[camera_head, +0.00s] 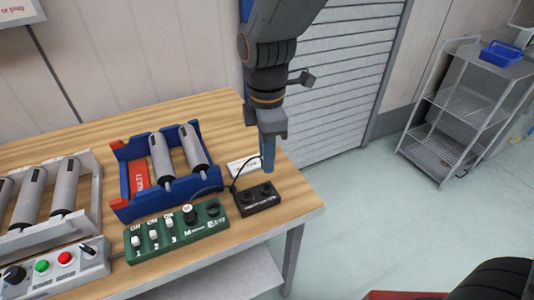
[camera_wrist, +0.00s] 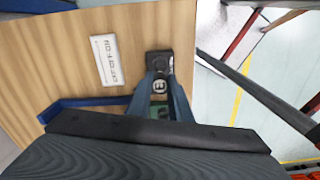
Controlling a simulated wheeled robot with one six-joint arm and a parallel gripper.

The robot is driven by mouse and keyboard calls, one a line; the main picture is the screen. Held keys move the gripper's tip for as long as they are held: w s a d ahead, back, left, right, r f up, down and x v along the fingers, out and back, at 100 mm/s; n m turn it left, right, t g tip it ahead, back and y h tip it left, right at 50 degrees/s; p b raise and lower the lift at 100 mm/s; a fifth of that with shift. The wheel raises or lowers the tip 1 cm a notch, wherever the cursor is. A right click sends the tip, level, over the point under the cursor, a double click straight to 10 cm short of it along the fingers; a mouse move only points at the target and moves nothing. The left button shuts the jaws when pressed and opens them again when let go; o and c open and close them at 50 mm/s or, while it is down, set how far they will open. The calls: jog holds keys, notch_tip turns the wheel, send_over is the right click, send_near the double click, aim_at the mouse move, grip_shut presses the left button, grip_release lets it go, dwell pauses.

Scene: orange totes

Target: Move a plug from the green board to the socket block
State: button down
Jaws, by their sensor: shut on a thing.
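The green board (camera_head: 178,234) lies at the table's front edge. It carries white switches and a dark plug with a white cap (camera_head: 189,213); the round socket at its right end (camera_head: 212,208) is empty. The black socket block (camera_head: 257,199) lies right of it, with two dark round sockets visible. My gripper (camera_head: 267,165) is above and just behind the block, pointing down. In the wrist view it is shut on a plug (camera_wrist: 159,85) with a round, lettered white cap, near the dark block (camera_wrist: 158,62). In the head view the held plug is hidden by the fingers.
A blue tray (camera_head: 118,172) with grey cylinders stands behind the board, with a white label card (camera_head: 243,166) beside it. A grey rack and button box (camera_head: 65,268) are at left. A black cable (camera_head: 222,187) runs near the gripper.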

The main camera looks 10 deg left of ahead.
jog(key=shift+s+f+b, duration=0.1)
jog(key=shift+f+b, duration=2.15)
jog(key=shift+f, duration=0.25)
jog(key=shift+p, duration=0.3)
jog(key=shift+f, duration=0.1)
jog(key=shift+f, duration=0.35)
jog(key=shift+f+b, duration=0.4)
jog(key=shift+f, duration=0.25)
jog(key=c, duration=1.6)
grip_release()
jog(key=shift+o, duration=0.2)
jog(key=shift+r, duration=0.1)
